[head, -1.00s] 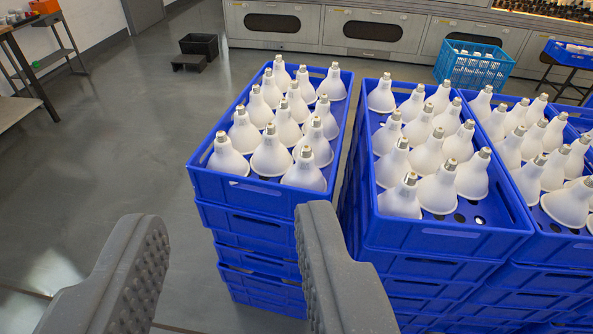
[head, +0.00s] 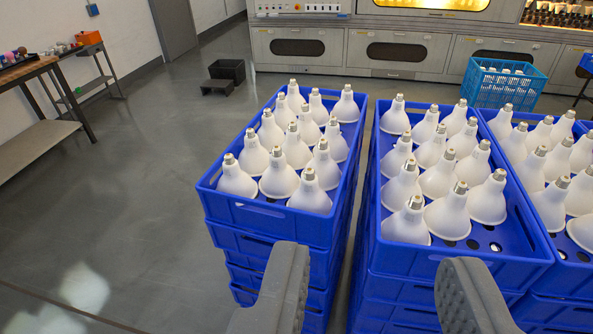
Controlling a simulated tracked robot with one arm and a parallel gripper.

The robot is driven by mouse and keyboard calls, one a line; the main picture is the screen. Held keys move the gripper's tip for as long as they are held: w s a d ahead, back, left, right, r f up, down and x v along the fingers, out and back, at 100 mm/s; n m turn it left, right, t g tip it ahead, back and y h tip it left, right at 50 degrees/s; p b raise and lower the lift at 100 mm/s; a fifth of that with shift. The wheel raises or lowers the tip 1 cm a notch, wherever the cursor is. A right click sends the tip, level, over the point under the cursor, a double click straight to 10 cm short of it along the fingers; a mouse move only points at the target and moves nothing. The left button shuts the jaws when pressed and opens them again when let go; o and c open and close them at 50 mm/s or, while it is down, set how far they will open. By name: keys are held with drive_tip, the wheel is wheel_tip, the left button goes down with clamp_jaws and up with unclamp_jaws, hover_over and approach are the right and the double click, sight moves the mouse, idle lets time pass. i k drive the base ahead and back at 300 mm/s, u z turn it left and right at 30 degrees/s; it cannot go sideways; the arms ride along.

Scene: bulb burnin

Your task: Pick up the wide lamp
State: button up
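Wide white lamps with metal screw caps stand cap-up in rows in blue crates. One group is in the left crate (head: 268,216), with a front lamp (head: 279,178) near its front wall. Another group is in the middle crate (head: 470,258), with a front lamp (head: 447,215) at its near side. I cannot tell which single lamp the task means, as they look alike. My gripper (head: 372,272) is open and empty. Its grey ribbed fingers are in the foreground, in front of the left and middle crates, and touch no lamp.
The crates top tall stacks with a narrow gap between the left and middle ones. A third lamp crate (head: 568,250) is at right. A light-blue basket (head: 503,85), a dark bin (head: 228,70) and cabinets (head: 400,50) stand behind. The floor at left is clear, with a workbench (head: 35,145) beyond.

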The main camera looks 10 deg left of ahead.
sight(233, 180)
drive_tip(key=z, duration=2.85)
drive_tip(key=k, duration=1.9)
drive_tip(key=u, duration=2.25)
drive_tip(key=i, duration=0.6)
drive_tip(key=u, duration=0.05)
